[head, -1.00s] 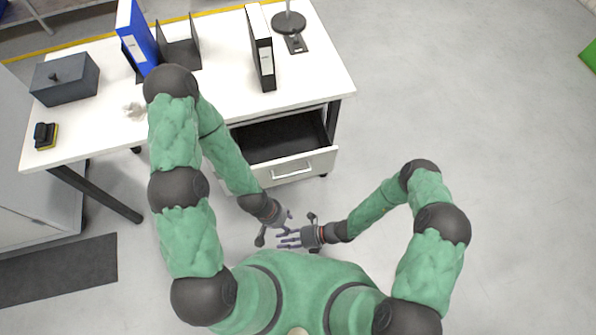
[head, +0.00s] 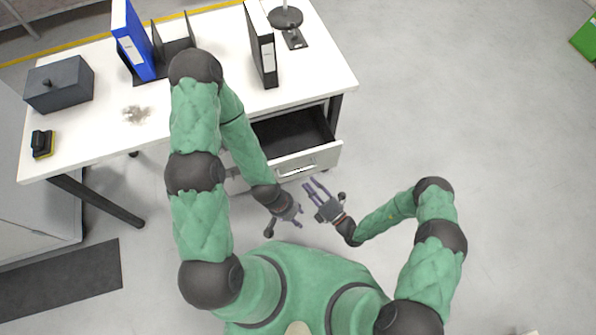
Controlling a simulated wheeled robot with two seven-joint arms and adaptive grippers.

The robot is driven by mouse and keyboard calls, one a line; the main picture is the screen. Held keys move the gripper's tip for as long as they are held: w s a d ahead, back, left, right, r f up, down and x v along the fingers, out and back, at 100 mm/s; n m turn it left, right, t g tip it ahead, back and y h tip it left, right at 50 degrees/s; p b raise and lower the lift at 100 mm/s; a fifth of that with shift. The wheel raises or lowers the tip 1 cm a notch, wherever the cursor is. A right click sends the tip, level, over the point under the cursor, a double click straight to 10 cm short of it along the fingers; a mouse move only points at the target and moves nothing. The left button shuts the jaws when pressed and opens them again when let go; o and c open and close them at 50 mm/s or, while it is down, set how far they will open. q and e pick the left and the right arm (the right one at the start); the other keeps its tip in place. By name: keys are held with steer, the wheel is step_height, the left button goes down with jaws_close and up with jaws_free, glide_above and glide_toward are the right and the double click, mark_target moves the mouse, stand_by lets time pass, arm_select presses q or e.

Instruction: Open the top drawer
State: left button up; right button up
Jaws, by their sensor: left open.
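The drawer (head: 328,156) under the right side of the white desk stands pulled out. Its dark inside shows, and its pale front bears a bar handle (head: 297,169). The left part of the drawer is hidden behind my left arm. My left gripper (head: 299,211) is open and empty, below the drawer front in the picture. My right gripper (head: 310,183) points up toward the handle, its two fingers apart with nothing between them. It is close to the handle in the picture; I cannot tell whether it touches. Any lower drawers are hidden.
On the desk (head: 200,100) stand a blue binder (head: 133,40), a black binder (head: 261,45), a dark lidded box (head: 60,84), a stamp (head: 42,144) and a lamp base (head: 286,18). A dark mat (head: 60,283) lies at left.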

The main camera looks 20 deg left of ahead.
mark_target(298, 172)
steer(key=shift+b+x, duration=0.65)
steer(key=shift+x, duration=3.1)
jaws_close()
